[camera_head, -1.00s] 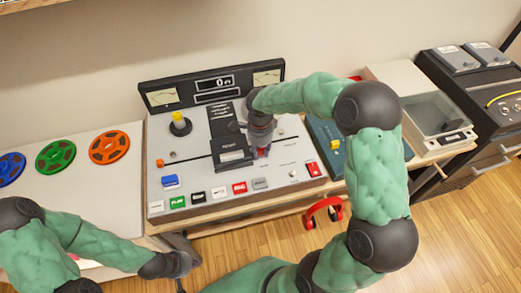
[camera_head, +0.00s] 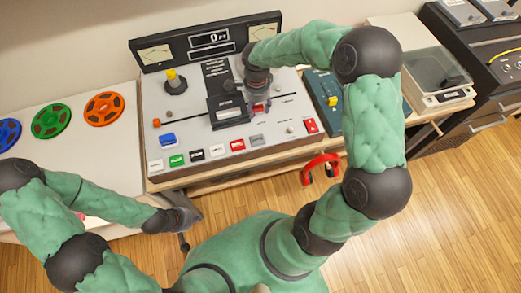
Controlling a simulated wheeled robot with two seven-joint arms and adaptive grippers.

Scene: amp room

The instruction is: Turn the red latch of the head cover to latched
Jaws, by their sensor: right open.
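The tape deck (camera_head: 290,150) stands on the bench with its black head cover (camera_head: 228,112) in the middle. My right gripper (camera_head: 260,100) points down at the right side of the head cover and is open. A small red part (camera_head: 266,104) shows at its fingertips, probably the red latch; its angle is too small and covered to read. Whether the fingers touch it I cannot tell. My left gripper (camera_head: 184,222) hangs in front of the bench's front edge, away from the deck; its finger opening does not show clearly.
Coloured buttons (camera_head: 200,153) line the deck's front, with yellow-topped knob (camera_head: 175,80) at left. Green and orange reels (camera_head: 104,108) lie on the left table. Red headphones (camera_head: 320,168) hang at the bench front. A blue-green device (camera_head: 322,88) stands right of the deck.

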